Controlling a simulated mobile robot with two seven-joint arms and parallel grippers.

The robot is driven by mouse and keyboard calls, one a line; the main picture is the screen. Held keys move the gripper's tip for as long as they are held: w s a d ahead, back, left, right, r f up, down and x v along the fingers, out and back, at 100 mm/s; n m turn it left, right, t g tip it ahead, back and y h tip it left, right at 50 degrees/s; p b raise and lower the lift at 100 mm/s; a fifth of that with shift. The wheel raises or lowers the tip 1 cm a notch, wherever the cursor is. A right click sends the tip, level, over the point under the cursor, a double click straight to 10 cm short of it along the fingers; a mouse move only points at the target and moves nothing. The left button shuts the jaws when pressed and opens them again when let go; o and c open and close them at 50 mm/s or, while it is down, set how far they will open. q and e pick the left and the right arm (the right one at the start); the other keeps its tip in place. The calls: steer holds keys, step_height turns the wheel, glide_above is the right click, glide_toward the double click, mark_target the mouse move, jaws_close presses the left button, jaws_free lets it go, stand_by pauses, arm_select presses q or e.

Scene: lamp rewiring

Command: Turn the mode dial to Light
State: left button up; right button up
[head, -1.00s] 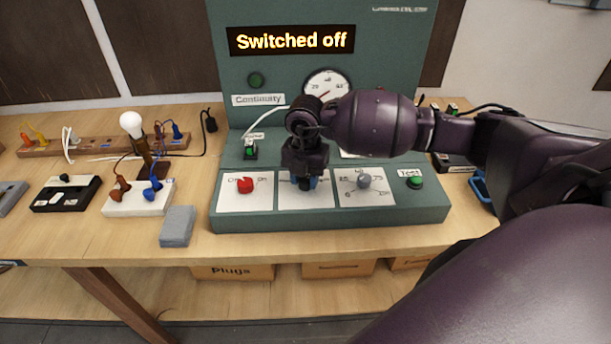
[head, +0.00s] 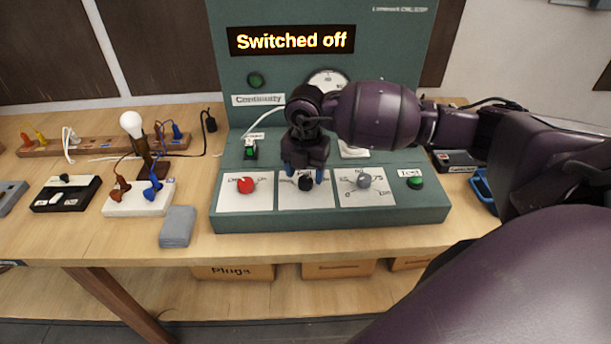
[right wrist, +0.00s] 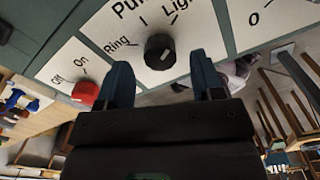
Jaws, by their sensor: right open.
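The mode dial (head: 306,183) is a black knob on the middle white card of the green console. In the right wrist view the black dial (right wrist: 158,51) has the labels Ring, a partly cut-off "Pu…" and Light around it. A small pale mark shows on the knob, but I cannot tell for sure which label it points to. My right gripper (head: 305,174) is open with blue fingertips, just above and behind the dial. In the right wrist view its fingers (right wrist: 161,73) are apart, with the dial between their lines and slightly beyond the tips. My left gripper is out of view.
The red Off/On knob (head: 245,185) is left of the dial and a grey knob (head: 364,181) is right. A green Test button (head: 415,182) is farther right. The display (head: 291,40) reads "Switched off". A lamp (head: 132,124) stands left.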

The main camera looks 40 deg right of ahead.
mark_target(306, 179)
step_height(306, 179, up, 9)
stand_by(0.3)
steer(key=shift+f, duration=0.1)
stand_by(0.4)
